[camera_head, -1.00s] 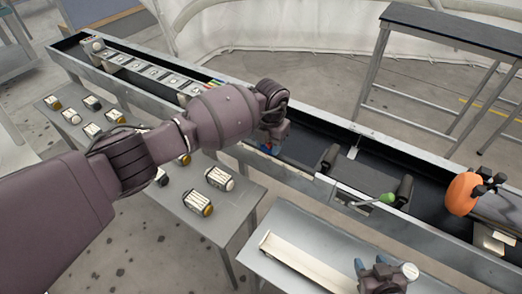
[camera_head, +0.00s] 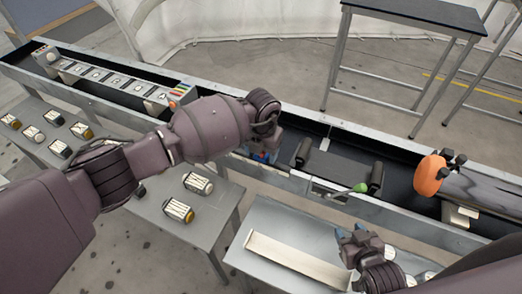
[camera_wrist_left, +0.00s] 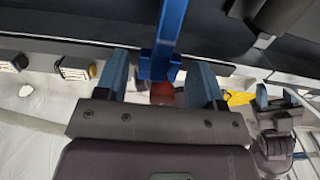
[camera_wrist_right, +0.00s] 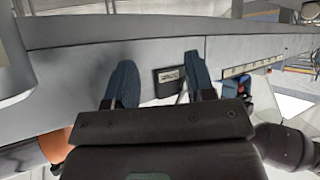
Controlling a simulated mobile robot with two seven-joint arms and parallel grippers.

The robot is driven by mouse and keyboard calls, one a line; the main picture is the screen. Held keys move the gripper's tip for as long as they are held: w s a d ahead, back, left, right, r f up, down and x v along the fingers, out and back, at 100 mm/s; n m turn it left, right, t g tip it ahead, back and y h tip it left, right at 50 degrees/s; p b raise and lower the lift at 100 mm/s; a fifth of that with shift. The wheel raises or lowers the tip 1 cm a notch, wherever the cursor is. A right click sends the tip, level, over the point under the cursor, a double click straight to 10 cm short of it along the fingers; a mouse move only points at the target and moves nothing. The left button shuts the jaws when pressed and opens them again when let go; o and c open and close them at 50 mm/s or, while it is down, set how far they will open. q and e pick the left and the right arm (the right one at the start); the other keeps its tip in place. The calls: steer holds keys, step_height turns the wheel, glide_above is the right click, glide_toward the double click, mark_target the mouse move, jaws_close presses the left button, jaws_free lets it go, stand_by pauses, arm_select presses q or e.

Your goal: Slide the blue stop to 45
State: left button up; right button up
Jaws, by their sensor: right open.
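The blue stop (camera_head: 262,156) shows partly under my left gripper (camera_head: 264,148) at the near rail of the long trough; the arm hides much of it. In the left wrist view, the stop (camera_wrist_left: 160,60) is a blue bar with a forked end and a red part below it. It lies between the fingers of my left gripper (camera_wrist_left: 160,88), with small gaps on both sides, so the gripper looks open around it. My right gripper (camera_head: 362,243) is open and empty in front of the trough. In the right wrist view, a small dark label plate (camera_wrist_right: 170,77) on the rail shows between its fingers. I cannot read the 45 mark.
The trough (camera_head: 400,212) holds black rollers (camera_head: 303,152), a green-knobbed lever (camera_head: 360,187) and an orange wheel (camera_head: 430,175) to the right. A pale scale strip (camera_wrist_right: 252,67) runs along the rail. A grey table (camera_head: 145,215) with several small blocks stands at left, a tray (camera_head: 290,262) in front.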

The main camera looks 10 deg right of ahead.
arm_select(q)
steer(key=shift+o, duration=0.3)
steer(key=shift+a, duration=0.1)
step_height(320, 180, up, 11)
steer(key=shift+f, duration=0.15)
stand_by(0.5)
